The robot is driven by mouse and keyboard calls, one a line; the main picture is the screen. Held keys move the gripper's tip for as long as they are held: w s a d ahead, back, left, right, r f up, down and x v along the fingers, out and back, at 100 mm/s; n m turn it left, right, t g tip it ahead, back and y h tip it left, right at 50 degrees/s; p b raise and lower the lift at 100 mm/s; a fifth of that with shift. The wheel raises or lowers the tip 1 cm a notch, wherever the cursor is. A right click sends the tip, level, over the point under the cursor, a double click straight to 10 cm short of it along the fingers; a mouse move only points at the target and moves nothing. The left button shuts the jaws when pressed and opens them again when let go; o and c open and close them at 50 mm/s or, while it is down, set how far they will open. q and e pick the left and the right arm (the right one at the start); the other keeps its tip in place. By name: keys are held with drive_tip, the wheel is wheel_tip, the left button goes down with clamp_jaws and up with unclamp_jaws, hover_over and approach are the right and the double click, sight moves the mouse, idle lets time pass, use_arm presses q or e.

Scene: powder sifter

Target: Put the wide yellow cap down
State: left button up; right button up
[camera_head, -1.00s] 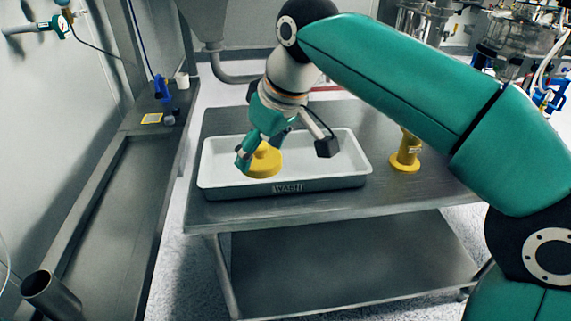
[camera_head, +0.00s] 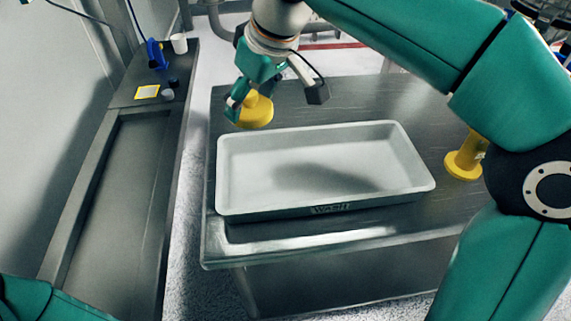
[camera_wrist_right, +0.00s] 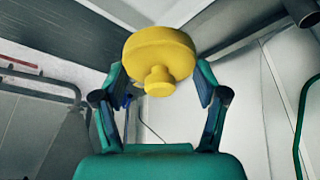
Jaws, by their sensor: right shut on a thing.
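The wide yellow cap (camera_head: 256,112) is held in my right gripper (camera_head: 240,104), which is shut on it, above the far left side of the table. In the right wrist view the cap (camera_wrist_right: 158,57) shows its round disc and a short knob facing the camera, between the two fingers of the right gripper (camera_wrist_right: 160,85). The cap looks clear of the white tray, beyond its back left rim. My left gripper is out of view; only a bit of teal arm shows at the bottom left.
An empty white tray (camera_head: 228,190) marked "WASH" lies on the steel table (camera_head: 330,105). A yellow flanged part (camera_head: 464,160) stands right of the tray. At left, a steel counter (camera_head: 125,170) bears a blue tool (camera_head: 156,54), a white cup (camera_head: 179,43) and a yellow-framed square (camera_head: 147,92).

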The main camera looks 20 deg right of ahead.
drive_tip(key=b, duration=0.3)
hover_over(257, 180)
drive_tip(key=s, duration=0.1)
drive_tip(key=f, duration=1.3)
drive_tip(key=shift+s+d+f, duration=0.1)
drive_tip(key=shift+d+f, duration=0.25)
drive_tip(key=shift+f+b, duration=0.3)
drive_tip(key=shift+f, duration=2.2)
drive_tip(key=shift+f, duration=0.1)
drive_tip(key=o, duration=0.9)
drive_tip(key=shift+o, duration=0.2)
drive_tip(key=p+v, duration=0.1)
drive_tip(key=v, duration=1.1)
